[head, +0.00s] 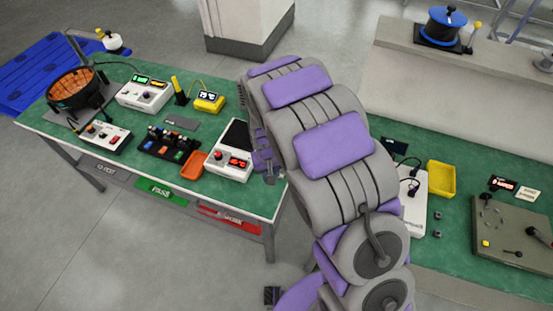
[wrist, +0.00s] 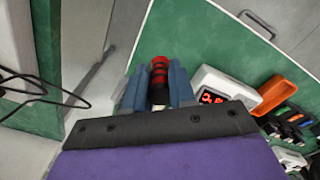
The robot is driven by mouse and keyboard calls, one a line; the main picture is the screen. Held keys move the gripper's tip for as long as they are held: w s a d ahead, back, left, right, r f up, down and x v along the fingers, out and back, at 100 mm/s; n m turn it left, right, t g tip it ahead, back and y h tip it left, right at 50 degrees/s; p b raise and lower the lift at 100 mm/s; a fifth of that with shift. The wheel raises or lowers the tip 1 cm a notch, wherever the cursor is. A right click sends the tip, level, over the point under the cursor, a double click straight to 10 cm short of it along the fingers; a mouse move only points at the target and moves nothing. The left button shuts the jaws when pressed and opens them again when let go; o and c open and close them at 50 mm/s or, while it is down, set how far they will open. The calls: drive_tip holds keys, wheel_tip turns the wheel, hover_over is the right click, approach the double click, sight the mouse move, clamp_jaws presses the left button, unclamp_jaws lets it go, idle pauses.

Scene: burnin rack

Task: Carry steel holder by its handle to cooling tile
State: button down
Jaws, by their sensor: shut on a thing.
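My gripper (wrist: 158,70) shows in the wrist view with its two blue-grey fingers closed on the sides of a black-and-red banded handle (wrist: 160,76). The rest of what the handle belongs to is hidden, so I cannot make out a steel holder body. In the head view my arm hides most of the gripper, near the right end of the left green bench. A small flat grey plate (head: 181,122) lies on that bench behind the row of switches; I cannot tell if it is the cooling tile.
The left bench holds a white box with a red display (head: 231,160), an orange tray (head: 192,165), a white meter (head: 145,93) and a pan of orange pieces (head: 73,87). A yellow tray (head: 441,180) lies on the right bench. Grey floor separates the benches.

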drive_tip(key=s+a+f+n, duration=0.1)
drive_tip(key=s+a+f, duration=0.2)
drive_tip(key=s+a, duration=0.2)
drive_tip(key=w+d, duration=0.1)
drive_tip(key=w, duration=0.3)
drive_tip(key=w+d+f+b, duration=0.1)
drive_tip(key=w, duration=0.2)
drive_tip(key=w+d+f, duration=0.1)
drive_tip(key=w, duration=0.3)
drive_tip(key=shift+w+d+f, duration=0.15)
drive_tip(key=shift+w+f, duration=0.05)
drive_tip(key=shift+w, duration=0.15)
drive_tip(key=w+d+b, duration=0.1)
drive_tip(key=w+d, duration=0.1)
drive_tip(key=w, duration=0.1)
drive_tip(key=shift+d, duration=0.2)
drive_tip(key=shift+a+f+b, duration=0.25)
drive_tip(key=shift+a+f, duration=0.05)
drive_tip(key=shift+f, duration=0.65)
drive_tip(key=shift+a+f+b, duration=0.25)
drive_tip(key=shift+a+f, duration=0.05)
drive_tip(key=shift+f, duration=0.6)
drive_tip(key=shift+d, duration=0.2)
drive_tip(key=c, duration=1.2)
unclamp_jaws()
drive_tip(key=shift+d, duration=0.25)
drive_tip(key=shift+c, duration=0.2)
drive_tip(key=o, duration=0.3)
drive_tip(key=shift+a, duration=0.25)
